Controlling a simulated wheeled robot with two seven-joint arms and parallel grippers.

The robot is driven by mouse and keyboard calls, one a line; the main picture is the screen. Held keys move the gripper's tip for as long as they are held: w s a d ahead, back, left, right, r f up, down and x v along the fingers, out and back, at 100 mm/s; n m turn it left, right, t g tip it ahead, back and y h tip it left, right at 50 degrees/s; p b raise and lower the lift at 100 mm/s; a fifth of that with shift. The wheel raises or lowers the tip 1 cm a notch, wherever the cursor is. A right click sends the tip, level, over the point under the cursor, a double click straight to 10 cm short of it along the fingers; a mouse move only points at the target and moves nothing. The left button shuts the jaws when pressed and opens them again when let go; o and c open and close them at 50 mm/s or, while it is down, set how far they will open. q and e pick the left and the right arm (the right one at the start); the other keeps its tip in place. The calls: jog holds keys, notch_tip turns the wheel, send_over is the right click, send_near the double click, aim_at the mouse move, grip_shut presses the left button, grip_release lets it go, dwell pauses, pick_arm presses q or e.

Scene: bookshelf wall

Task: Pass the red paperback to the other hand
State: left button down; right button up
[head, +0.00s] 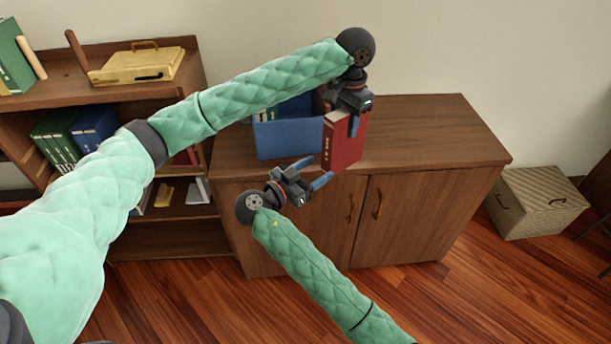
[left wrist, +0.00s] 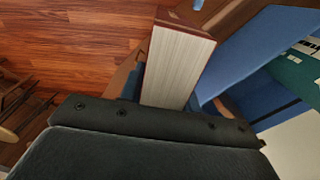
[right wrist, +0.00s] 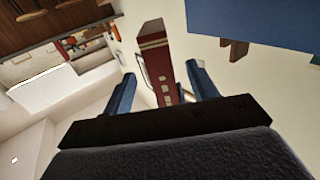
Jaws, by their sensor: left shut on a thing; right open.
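The red paperback (head: 344,145) is upright in the head view, in front of the cabinet's top edge at the right of the blue box. My left gripper (head: 352,118) is shut on it from above. Its pale page edges show in the left wrist view (left wrist: 178,68). My right gripper (head: 322,172) is open and lower, at the book's left and near its lower edge. In the right wrist view the red spine (right wrist: 155,62) appears between the two blue fingers of the right gripper (right wrist: 162,88). I cannot tell whether those fingers touch it.
A blue box (head: 285,138) stands on the cabinet (head: 430,130), just left of the book. The cabinet top at the right is clear. A shelf (head: 60,68) with books and a yellow case (head: 137,66) is at the left. A woven box (head: 537,200) sits on the floor at right.

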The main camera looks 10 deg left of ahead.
aim_at(337, 157)
jog(key=x, duration=0.8)
pick_arm(q)
jog(key=shift+r, duration=0.1)
pick_arm(e)
grip_shut()
pick_arm(q)
jog(key=c, duration=0.9)
grip_release()
